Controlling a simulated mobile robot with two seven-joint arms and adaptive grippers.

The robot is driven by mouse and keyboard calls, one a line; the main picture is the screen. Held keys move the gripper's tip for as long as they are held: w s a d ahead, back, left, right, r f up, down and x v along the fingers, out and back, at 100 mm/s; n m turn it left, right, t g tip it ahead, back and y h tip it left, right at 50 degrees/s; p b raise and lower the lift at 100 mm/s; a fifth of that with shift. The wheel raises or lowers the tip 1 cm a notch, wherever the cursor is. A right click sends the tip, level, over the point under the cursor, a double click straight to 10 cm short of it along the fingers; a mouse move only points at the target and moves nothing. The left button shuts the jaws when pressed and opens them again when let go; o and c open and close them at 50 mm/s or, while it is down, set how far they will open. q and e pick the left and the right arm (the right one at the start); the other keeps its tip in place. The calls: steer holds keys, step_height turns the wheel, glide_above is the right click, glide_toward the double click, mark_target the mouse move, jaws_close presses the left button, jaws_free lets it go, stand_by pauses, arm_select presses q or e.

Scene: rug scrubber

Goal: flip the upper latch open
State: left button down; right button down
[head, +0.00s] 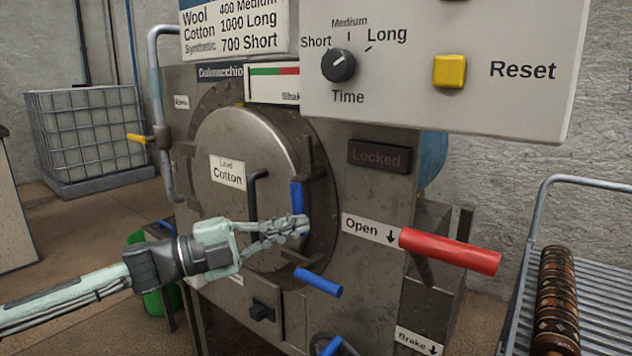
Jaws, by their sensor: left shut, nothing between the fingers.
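The machine's round metal door (225,135) faces me and looks closed, with a "Load Cotton" label and a dark bent handle (256,190). The upper latch (297,197) has a blue grip that stands about upright at the door's right edge. A lower latch (318,282) has a blue grip pointing down and to the right. My left gripper (303,227) is shut and empty, just below the upper latch's blue grip. Its fingertips overlap the grip's lower end in the picture; I cannot tell whether they touch. My right gripper is not in view.
A red lever (450,251) sticks out at right beside an "Open" label. A control panel (430,60) with a dial and yellow Reset button overhangs the upper right. A dark "Locked" sign (380,156) sits below it. A rack (600,260) stands at far right.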

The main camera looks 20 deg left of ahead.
arm_select(q)
steer(key=shift+w+a, duration=0.2)
steer(key=shift+a, duration=0.2)
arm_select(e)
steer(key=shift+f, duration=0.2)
arm_select(q)
steer(key=shift+s+d, duration=0.1)
steer(key=shift+d, duration=0.05)
